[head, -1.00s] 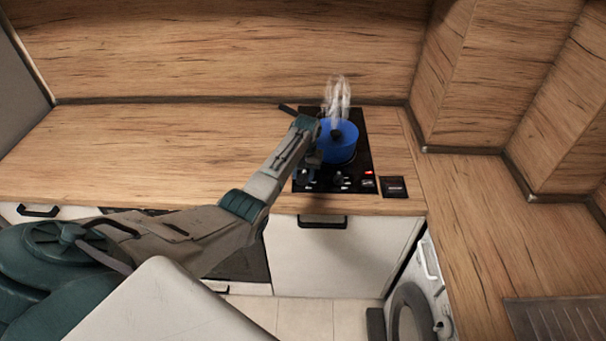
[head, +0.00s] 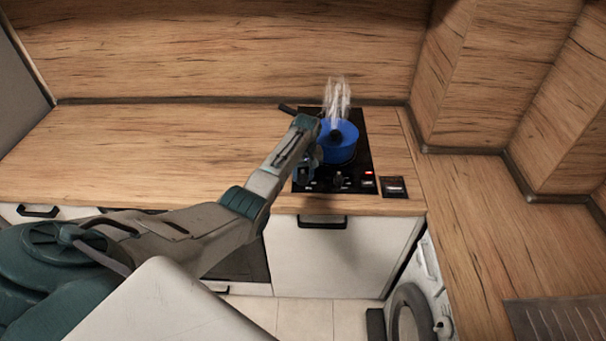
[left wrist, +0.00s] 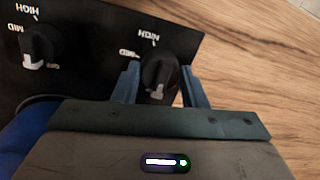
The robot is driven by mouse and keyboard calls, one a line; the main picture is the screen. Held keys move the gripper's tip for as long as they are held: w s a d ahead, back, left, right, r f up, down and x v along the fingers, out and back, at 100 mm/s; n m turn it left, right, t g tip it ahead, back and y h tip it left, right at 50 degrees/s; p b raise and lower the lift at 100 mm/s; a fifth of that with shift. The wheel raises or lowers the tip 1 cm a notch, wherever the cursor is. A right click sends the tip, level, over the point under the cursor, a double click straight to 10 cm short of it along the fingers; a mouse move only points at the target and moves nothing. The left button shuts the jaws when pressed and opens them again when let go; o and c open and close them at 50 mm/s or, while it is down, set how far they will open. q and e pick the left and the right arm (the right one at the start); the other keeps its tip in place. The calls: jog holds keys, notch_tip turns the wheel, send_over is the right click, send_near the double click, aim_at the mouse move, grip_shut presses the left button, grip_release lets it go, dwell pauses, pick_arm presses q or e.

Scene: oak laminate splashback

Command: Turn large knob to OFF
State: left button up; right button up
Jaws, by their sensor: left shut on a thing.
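Two dark knobs with white pointer marks sit on the black hob panel (left wrist: 85,65). My left gripper (left wrist: 160,86) is shut on the black knob nearer the panel's end (left wrist: 160,68), with a finger on each side of it. Its white mark faces the bottom of the left wrist view, with MID and HIGH printed beside it. The other knob (left wrist: 38,42) stands free to the left in that view. In the head view, my left gripper (head: 306,168) is at the hob's front left corner and the free knob (head: 338,179) is to its right.
A blue pot (head: 340,148) steams on the hob just behind the knobs, close to my left gripper. A red light (head: 368,173) glows at the hob's front right. The wooden counter (head: 170,150) to the left is clear.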

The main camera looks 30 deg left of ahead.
aim_at(305, 176)
pick_arm(q)
jog(key=shift+w+r, duration=0.1)
jog(key=shift+r, duration=0.1)
jog(key=o, duration=1)
jog(key=shift+f, duration=0.1)
jog(key=shift+c, duration=0.2)
notch_tip(305, 176, up, 11)
jog(key=b, duration=0.3)
jog(key=shift+w+d, duration=0.15)
jog(key=shift+d, duration=0.05)
jog(key=shift+f, duration=0.1)
